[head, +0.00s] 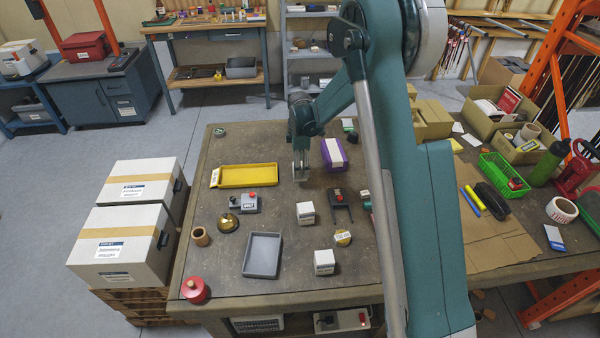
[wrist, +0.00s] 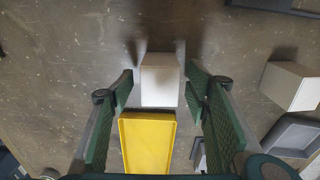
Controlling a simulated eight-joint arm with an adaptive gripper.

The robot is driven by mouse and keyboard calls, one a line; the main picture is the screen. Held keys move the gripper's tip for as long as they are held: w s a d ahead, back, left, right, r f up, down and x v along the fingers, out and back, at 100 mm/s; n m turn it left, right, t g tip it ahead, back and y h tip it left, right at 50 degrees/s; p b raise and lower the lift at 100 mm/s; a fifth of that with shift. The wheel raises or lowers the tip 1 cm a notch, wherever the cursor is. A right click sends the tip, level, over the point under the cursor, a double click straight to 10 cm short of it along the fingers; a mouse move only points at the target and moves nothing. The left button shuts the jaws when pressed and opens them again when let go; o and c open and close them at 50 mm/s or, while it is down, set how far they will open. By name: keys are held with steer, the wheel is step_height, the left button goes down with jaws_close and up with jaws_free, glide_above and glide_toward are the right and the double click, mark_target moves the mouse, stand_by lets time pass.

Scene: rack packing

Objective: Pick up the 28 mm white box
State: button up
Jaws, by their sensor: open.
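A plain white box (wrist: 160,80) lies between the two finger lines of my gripper (wrist: 159,76) in the wrist view, with a visible gap on each side. My gripper is open and holds nothing. In the head view my gripper (head: 300,163) points down just right of the yellow tray (head: 248,176), mostly hiding that box. A second white box (head: 306,212) stands nearer the camera and also shows at the right of the wrist view (wrist: 288,86). A third white box (head: 324,263) is nearer still. I cannot read which box is 28 mm.
The yellow tray (wrist: 148,142) lies close beside the box. A grey tray (head: 262,255), brass bell (head: 228,223), red-buttoned device (head: 247,202), dark forked object (head: 341,204) and purple box (head: 327,155) stand around. Bare tabletop separates most of them.

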steer(key=c, duration=1.2)
steer(key=shift+o, duration=0.2)
steer(key=shift+r, duration=0.1)
steer(key=shift+r+p, duration=0.45)
steer(key=shift+r, duration=4.5)
